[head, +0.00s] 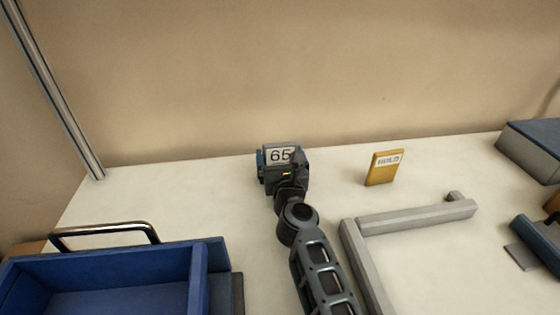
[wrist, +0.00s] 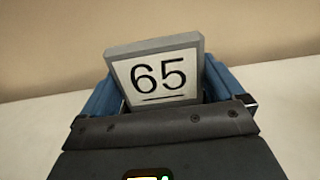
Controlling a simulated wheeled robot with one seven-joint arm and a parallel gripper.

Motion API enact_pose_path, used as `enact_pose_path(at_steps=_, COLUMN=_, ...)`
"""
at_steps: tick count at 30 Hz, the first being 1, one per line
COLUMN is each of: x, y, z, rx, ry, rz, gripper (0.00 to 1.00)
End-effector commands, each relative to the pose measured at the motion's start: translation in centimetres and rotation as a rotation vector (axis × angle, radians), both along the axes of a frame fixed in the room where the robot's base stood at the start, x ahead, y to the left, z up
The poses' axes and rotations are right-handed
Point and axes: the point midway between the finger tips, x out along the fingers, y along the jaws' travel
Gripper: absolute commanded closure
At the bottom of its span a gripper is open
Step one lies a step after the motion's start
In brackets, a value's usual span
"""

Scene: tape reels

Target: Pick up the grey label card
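The grey label card (wrist: 158,75) has a white face with a black underlined "65". It shows upright, slightly tilted in the wrist view. In the head view the card (head: 279,155) is near the back of the table. My gripper (wrist: 162,85) has its blue fingers spread to the left and right of the card. In the head view my gripper (head: 280,162) is at the card, and its body hides the card's lower part. A narrow dark gap shows beside the right finger; contact on the left is unclear. I cannot tell whether the card's base touches the table.
A yellow card (head: 383,168) marked "HOLD" stands to the right. A grey angled bar (head: 400,219) lies right of my arm. A blue bin (head: 198,283) is at front left, near a metal handle (head: 104,228). A blue-grey box (head: 533,150) sits at far right. The wall is close behind.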

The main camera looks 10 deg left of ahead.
Motion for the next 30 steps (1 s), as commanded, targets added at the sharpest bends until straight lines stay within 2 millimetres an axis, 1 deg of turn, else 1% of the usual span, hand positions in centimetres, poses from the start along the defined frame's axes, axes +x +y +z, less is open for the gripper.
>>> enact_pose_path(at_steps=1, x=0.0, y=0.0, z=0.0, rx=0.0, ry=0.0, rz=0.0, gripper=0.14)
enact_pose_path(at_steps=6, x=0.0, y=0.0, z=0.0, rx=0.0, ry=0.0, rz=0.0, gripper=0.31)
enact_pose_path(at_steps=8, x=0.0, y=0.0, z=0.0, rx=0.0, ry=0.0, rz=0.0, gripper=0.35)
enact_pose_path(at_steps=15, x=0.0, y=0.0, z=0.1, rx=0.0, ry=0.0, rz=0.0, gripper=0.35)
enact_pose_path(at_steps=20, x=0.0, y=0.0, z=0.7, rx=-0.001, ry=-0.001, rz=0.0, gripper=0.35)
enact_pose_path(at_steps=26, x=0.0, y=0.0, z=2.5, rx=0.001, ry=-0.001, rz=0.0, gripper=0.35)
enact_pose_path(at_steps=30, x=0.0, y=0.0, z=4.4, rx=0.001, ry=-0.001, rz=-0.001, gripper=0.35)
